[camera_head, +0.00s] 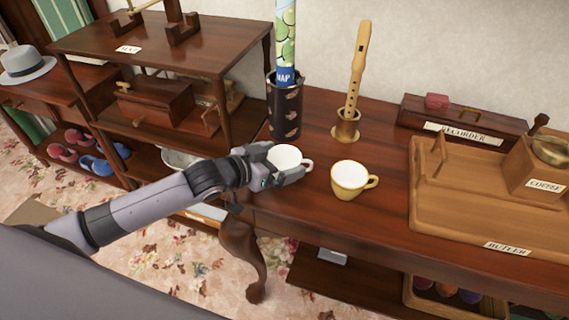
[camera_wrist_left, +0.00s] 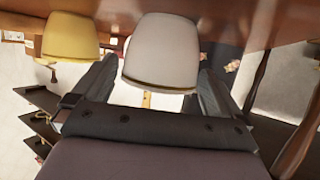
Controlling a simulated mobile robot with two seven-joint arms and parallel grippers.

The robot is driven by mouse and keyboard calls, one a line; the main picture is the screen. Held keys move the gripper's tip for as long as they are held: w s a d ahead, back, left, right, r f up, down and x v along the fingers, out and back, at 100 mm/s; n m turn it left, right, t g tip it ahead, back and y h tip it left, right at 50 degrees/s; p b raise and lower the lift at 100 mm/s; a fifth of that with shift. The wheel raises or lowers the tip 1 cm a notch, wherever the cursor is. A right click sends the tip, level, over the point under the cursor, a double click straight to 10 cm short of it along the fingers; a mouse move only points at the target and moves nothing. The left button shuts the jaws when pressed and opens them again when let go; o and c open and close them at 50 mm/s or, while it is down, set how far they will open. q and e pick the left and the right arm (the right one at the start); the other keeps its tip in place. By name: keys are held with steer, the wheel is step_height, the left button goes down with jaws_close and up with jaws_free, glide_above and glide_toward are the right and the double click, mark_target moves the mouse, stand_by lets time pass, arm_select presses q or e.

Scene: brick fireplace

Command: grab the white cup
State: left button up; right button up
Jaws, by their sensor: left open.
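The white cup (camera_head: 284,157) stands upright on the dark wooden table, with its handle to the right in the head view. My left gripper (camera_head: 283,172) is at the cup, open, with its fingers reaching along the cup's sides. In the left wrist view the white cup (camera_wrist_left: 163,52) sits between the two open fingers, and I cannot tell whether they touch it. The gripper hides part of the cup in the head view. My right gripper is not in view.
A yellow cup (camera_head: 349,180) stands close to the right. A dark cylindrical holder (camera_head: 285,108) with a rolled map is behind the white cup. A recorder (camera_head: 357,70) stands in a small holder further back. A wooden tray (camera_head: 440,222) lies at the right.

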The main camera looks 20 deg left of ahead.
arm_select(q)
steer(key=shift+x, duration=0.85)
steer(key=c, duration=0.9)
steer(key=shift+r, duration=0.15)
